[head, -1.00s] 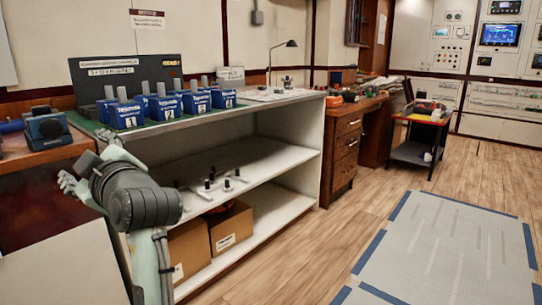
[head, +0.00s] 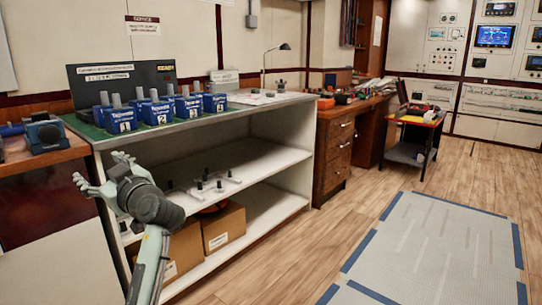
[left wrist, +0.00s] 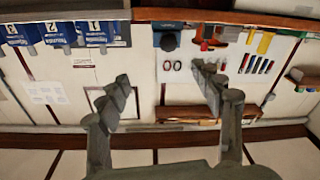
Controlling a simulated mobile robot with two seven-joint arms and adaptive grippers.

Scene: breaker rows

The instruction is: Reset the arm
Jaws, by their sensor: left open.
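My left arm (head: 153,205) rises from the bottom left of the head view, bent at the wrist, in front of the shelf unit's left end. My left gripper (head: 99,168) is open and empty, its two fingers spread apart. It is in front of and below the counter edge in the picture, apart from the blue breakers. In the left wrist view the open fingers (left wrist: 161,75) have nothing between them. My right arm and gripper are not in view.
Blue numbered breaker units (head: 160,112) stand in rows on the green-topped counter. The white shelf unit (head: 275,195) below holds cardboard boxes (head: 222,228). A desk (head: 336,160) and a small cart (head: 414,140) stand to the right.

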